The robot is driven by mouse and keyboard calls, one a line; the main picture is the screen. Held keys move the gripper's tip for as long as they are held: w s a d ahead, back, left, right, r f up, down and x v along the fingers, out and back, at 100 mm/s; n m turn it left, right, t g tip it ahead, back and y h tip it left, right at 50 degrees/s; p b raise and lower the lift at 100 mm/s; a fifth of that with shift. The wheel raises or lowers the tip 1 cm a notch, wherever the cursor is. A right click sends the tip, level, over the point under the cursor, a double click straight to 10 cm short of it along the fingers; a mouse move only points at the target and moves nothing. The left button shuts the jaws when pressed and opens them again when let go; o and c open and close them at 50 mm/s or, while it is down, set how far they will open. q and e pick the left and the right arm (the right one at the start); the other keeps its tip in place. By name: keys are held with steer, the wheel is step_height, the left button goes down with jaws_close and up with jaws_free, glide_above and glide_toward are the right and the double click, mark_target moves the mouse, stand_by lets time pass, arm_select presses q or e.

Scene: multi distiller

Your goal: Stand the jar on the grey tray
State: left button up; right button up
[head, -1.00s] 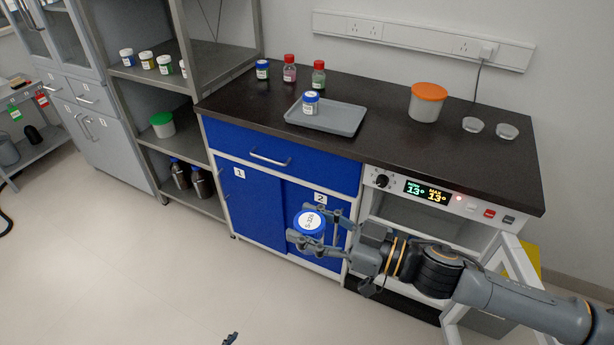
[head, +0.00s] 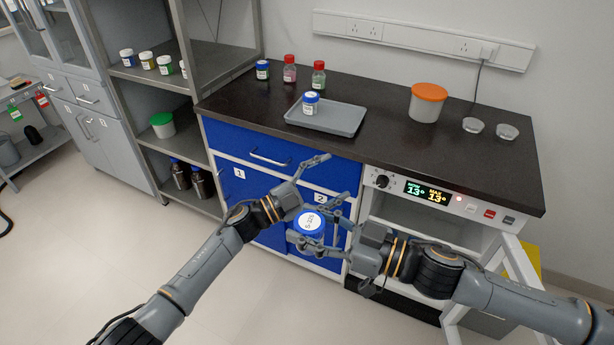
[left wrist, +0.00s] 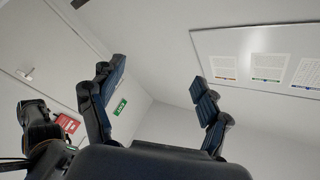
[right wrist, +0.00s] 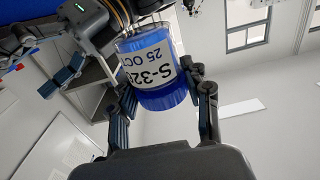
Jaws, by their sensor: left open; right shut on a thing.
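The jar (head: 307,224) has a blue lid with a white label, and hangs in front of the blue cabinet doors, below counter height. My right gripper (head: 300,232) is shut on it from the right. In the right wrist view the jar (right wrist: 158,62) shows a white side label between the fingers. My left gripper (head: 336,180) is open and empty, just above and behind the jar in the head view; whether it touches the jar I cannot tell. The grey tray (head: 345,121) lies on the dark counter with one small blue-lidded bottle (head: 310,103) on it.
An orange-lidded tub (head: 427,102) and two clear dishes (head: 473,125) are to the right. An open appliance door (head: 522,270) is near my right arm. The tray's right part is bare.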

arm_select(q)
steer(key=s+d+r+m+g+y, duration=0.3)
steer(key=s+d+r+m+g, duration=0.1)
steer(key=s+r+m+g, duration=0.35)
steer(key=s+d+r+m+g+y, duration=0.2)
steer(key=s+d+r+m+g, duration=0.1)
steer(key=s+r+m+g, duration=0.5)
steer(key=m+t+y, duration=0.4)
steer(key=t+y, duration=0.5)
steer(key=y, duration=0.4)
glide_toward(310, 222)
steer(key=f, duration=0.3)
steer(key=w+f, duration=0.1)
steer(key=f, duration=0.3)
steer(key=d+f, duration=0.1)
steer(key=f, duration=0.3)
steer(key=shift+w, duration=0.15)
